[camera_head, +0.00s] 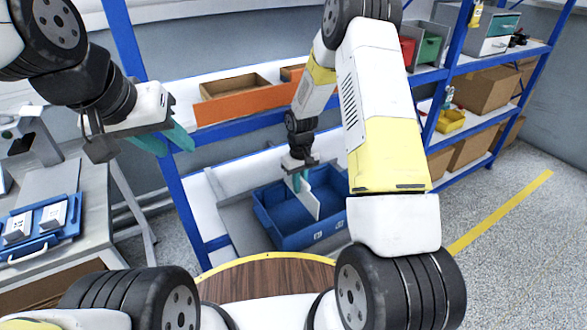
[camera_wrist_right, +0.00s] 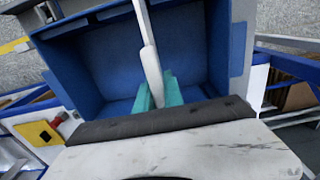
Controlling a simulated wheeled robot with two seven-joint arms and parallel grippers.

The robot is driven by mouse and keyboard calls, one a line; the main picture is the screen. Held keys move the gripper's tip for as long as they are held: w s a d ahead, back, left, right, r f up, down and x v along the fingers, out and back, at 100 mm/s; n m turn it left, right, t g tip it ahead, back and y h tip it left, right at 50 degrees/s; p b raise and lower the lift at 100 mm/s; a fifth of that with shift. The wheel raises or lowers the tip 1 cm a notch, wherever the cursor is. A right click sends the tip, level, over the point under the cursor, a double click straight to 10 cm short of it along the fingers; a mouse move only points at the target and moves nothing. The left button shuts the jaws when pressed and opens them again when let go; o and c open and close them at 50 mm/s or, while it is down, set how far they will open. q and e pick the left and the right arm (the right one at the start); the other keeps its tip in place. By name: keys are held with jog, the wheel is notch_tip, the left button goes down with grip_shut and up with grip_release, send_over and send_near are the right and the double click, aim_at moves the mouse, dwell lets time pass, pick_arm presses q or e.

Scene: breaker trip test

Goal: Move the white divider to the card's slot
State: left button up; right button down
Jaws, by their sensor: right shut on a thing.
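My right gripper (camera_head: 299,183) is shut on the white divider (camera_head: 310,203), a thin flat plate. It holds the divider tilted over the blue bin (camera_head: 273,231), with the plate's lower part within the bin's outline. In the right wrist view the divider (camera_wrist_right: 147,45) runs up from between the teal fingers (camera_wrist_right: 158,92), above the blue bin floor. Whether it touches the bin cannot be told. Small white marks (camera_head: 318,236) show on the bin's front; which one is the card cannot be told.
The bin stands on a low shelf of a blue-framed rack, below an orange drawer box (camera_head: 236,105). A grey bench with a blue tray (camera_head: 40,255) is at left. A round wooden top (camera_head: 265,278) is in front.

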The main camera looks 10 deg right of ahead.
jog(key=shift+f, duration=5)
jog(key=c, duration=1.4)
grip_release()
jog(key=shift+o, duration=0.2)
notch_tip(320, 180, up, 8)
jog(key=shift+f, duration=0.15)
